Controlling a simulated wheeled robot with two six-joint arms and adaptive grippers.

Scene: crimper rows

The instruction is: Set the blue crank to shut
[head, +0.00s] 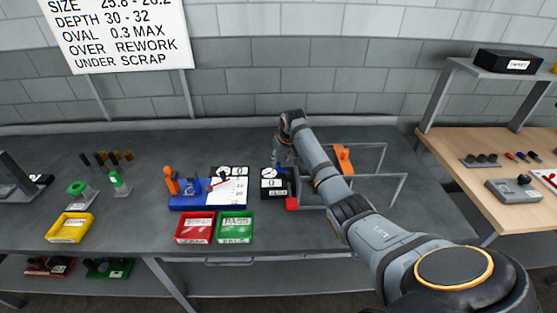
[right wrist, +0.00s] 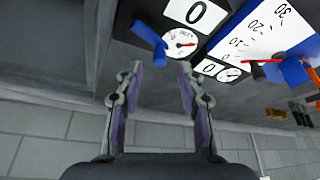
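The blue crank (right wrist: 148,38) shows in the right wrist view as a short blue bar beside a round white dial with a red needle (right wrist: 181,44). In the head view the crank is mostly hidden by my right gripper and is hard to make out. My right gripper (right wrist: 160,70) is open and empty, its two fingers apart, with the crank just beyond the fingertips. No contact shows. In the head view this gripper (head: 281,158) points down over the black unit with a white 0 label (head: 271,184). My left gripper is not in view.
A blue fixture with a white scale (head: 229,191) stands left of the black unit. Red (head: 195,228) and green (head: 235,226) bins sit in front. A grey rail frame (head: 384,176) and an orange part (head: 343,158) are right of it, close to my right arm.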

